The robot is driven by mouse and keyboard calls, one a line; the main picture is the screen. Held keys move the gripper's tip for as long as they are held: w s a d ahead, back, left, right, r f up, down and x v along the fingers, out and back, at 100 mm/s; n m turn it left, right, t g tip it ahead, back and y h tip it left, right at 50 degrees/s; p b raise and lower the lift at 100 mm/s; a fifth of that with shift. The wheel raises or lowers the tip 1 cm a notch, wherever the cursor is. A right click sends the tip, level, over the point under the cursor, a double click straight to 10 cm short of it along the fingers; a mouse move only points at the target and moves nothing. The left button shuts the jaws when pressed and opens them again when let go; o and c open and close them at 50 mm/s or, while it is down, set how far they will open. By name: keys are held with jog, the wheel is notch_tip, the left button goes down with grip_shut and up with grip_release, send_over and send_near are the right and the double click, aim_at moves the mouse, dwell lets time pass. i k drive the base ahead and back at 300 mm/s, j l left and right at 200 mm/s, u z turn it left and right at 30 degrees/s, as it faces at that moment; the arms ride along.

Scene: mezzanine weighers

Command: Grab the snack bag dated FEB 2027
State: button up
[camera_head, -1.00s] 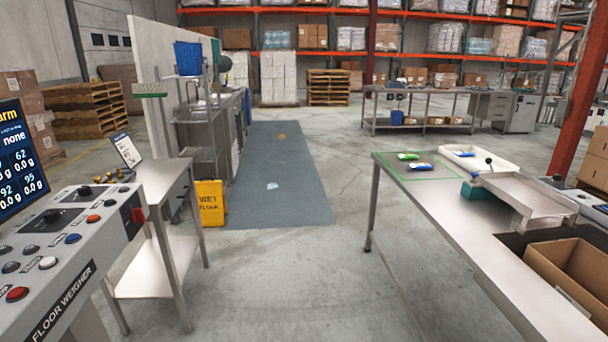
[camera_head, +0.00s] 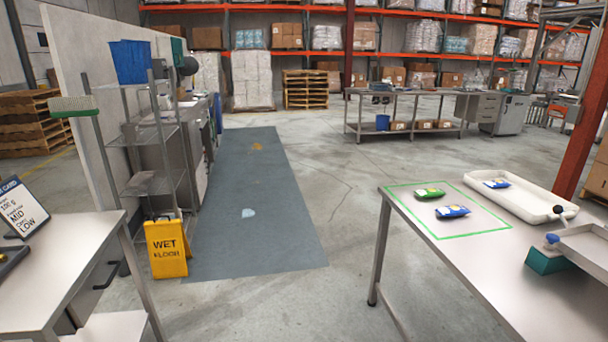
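A green snack bag (camera_head: 429,193) and a blue snack bag (camera_head: 452,211) lie inside a green outlined rectangle (camera_head: 427,235) on the steel table at the right. A second blue bag (camera_head: 497,184) lies in a white tray (camera_head: 533,213) beside the rectangle. Any dates on the bags are too small to read, so I cannot tell which one is dated FEB 2027. My gripper is not in view.
A yellow wet floor sign (camera_head: 167,249) stands by a dark grey floor mat (camera_head: 250,215) with small spots on it. A steel table (camera_head: 70,262) is at the left. Open concrete floor (camera_head: 325,300) lies between the two tables. A red-brown post (camera_head: 583,130) rises at the right.

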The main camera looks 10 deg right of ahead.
aim_at(428, 193)
jog(key=i+j+z, duration=0.15)
jog(key=i+z, duration=0.15)
jog(key=i, duration=0.25)
jog(key=i+j+z, duration=0.3)
jog(key=i, duration=0.2)
jog(key=i+j+z, duration=0.3)
jog(key=i, duration=0.2)
